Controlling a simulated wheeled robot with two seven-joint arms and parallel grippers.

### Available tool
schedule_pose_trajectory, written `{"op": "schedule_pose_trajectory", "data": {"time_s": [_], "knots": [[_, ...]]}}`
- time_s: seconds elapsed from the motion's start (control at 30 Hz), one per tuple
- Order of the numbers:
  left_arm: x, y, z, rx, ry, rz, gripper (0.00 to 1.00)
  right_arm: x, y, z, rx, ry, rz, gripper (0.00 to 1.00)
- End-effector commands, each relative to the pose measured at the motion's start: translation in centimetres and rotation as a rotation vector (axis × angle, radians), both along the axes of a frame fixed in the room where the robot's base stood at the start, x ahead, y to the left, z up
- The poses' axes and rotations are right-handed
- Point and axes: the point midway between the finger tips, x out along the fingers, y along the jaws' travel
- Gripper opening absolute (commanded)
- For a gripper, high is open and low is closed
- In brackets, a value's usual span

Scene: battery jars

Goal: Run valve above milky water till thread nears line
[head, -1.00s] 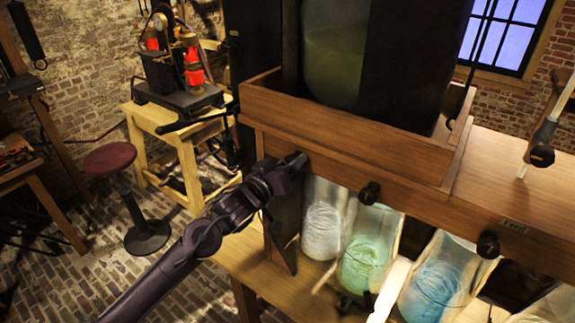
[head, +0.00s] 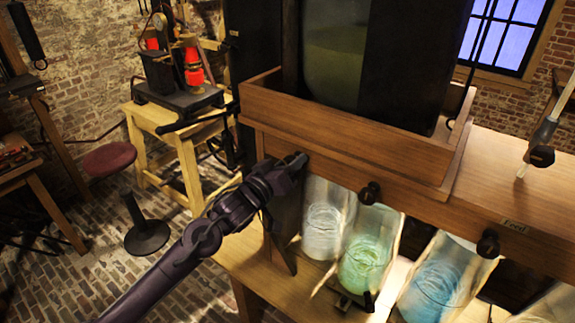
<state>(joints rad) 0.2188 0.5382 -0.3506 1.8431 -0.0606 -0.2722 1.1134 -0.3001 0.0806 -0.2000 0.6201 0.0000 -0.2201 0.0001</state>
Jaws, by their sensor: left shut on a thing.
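A glass jar with whitish, milky water (head: 323,230) stands under the left end of a wooden beam (head: 420,205). My left gripper (head: 296,163) is at the beam front, just above and left of this jar. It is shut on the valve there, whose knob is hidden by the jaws. The thread and the line cannot be made out in this view. A jar of green water (head: 364,262) and a jar of blue water (head: 434,292) stand to the right. My right gripper is not in view.
More black valve knobs stick out of the beam, one above the green jar (head: 369,193) and one above the blue jar (head: 488,243). A wooden trough (head: 350,130) holds a large dark-sided tank. A stool (head: 110,158) stands on the brick floor at left.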

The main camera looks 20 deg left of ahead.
Motion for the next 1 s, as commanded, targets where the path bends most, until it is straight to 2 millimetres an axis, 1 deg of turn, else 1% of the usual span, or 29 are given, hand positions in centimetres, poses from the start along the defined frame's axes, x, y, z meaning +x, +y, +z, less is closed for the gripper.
{"op": "schedule_pose_trajectory", "data": {"time_s": [0.33,0.4,0.47,0.6,0.73,0.83,1.0], "knots": [[0.0,0.0,0.0,0.001,-0.001,0.000,0.12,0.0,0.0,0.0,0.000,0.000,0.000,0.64],[0.0,0.0,0.0,0.022,-0.009,0.000,0.12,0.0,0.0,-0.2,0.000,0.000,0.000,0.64],[0.0,0.0,-0.1,0.079,-0.029,0.000,0.12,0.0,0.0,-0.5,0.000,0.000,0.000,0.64],[0.0,0.1,-0.3,0.305,-0.113,0.001,0.12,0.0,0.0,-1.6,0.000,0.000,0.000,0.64],[0.0,0.1,-0.2,0.490,-0.180,0.001,0.12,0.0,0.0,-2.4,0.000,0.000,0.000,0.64],[0.0,0.0,-0.1,0.562,-0.206,0.001,0.12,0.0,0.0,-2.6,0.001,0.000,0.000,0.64],[0.0,0.0,0.1,0.578,-0.210,0.001,0.12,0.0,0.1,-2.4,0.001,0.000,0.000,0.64]]}}
